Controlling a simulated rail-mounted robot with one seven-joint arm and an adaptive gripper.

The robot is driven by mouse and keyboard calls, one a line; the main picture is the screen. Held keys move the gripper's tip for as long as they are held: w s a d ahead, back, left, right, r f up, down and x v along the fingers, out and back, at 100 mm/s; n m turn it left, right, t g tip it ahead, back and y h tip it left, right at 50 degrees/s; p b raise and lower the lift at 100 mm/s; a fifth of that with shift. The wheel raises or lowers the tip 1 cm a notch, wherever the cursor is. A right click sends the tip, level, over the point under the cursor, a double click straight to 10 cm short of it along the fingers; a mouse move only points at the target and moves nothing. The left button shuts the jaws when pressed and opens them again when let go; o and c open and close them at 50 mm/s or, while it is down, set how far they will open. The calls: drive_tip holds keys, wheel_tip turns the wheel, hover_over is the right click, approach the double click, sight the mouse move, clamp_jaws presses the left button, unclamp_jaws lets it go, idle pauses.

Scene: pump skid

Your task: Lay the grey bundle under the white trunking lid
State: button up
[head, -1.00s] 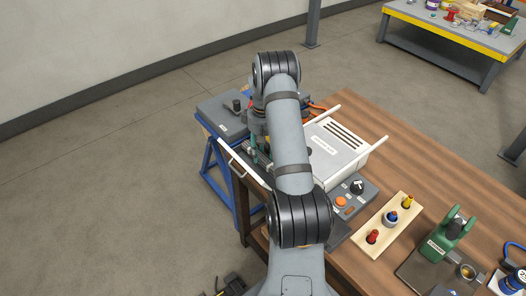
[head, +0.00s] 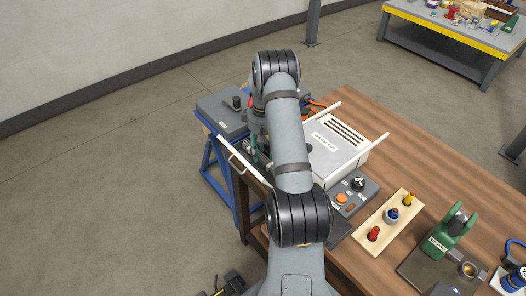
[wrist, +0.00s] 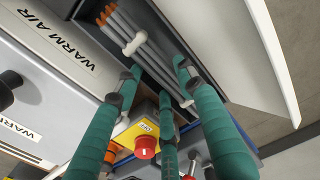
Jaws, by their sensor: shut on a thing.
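The grey bundle (wrist: 150,52) is several grey cables with orange tips and white ties. In the wrist view it lies along a dark trunking channel (wrist: 79,14), between my gripper's green fingers. My gripper (wrist: 157,70) is shut on it; the fingers partly cover the lower end of the bundle. The white trunking lid (wrist: 245,40) stands open along the right of the channel. In the head view the lid (head: 242,163) is a pale strip at the table's left edge. My gripper (head: 258,152) is beside it, mostly hidden by my arm.
A white warm-air box (wrist: 50,60) borders the channel on the left; its top (head: 335,145) shows in the head view. A yellow box with a red button (wrist: 145,148) is close to the fingers. A control panel (head: 352,192) and wooden peg board (head: 388,222) stand on the table.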

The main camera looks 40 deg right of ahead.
drive_tip(key=shift+f+b, duration=1.4)
drive_tip(key=shift+f, duration=0.4)
drive_tip(key=o, duration=1.1)
wheel_tip(320, 180, up, 13)
drive_tip(key=p, duration=1)
drive_tip(key=shift+s+a+r+b, duration=0.65)
drive_tip(key=shift+a+r+b, duration=0.6)
drive_tip(key=shift+a, duration=2.85)
drive_tip(key=shift+s+a+r+b, duration=0.7)
drive_tip(key=shift+a+r+b, duration=0.55)
drive_tip(key=shift+a, duration=2.9)
drive_tip(key=shift+s+a+r+b, duration=0.65)
drive_tip(key=shift+a+r+b, duration=0.6)
drive_tip(key=shift+a, duration=2.85)
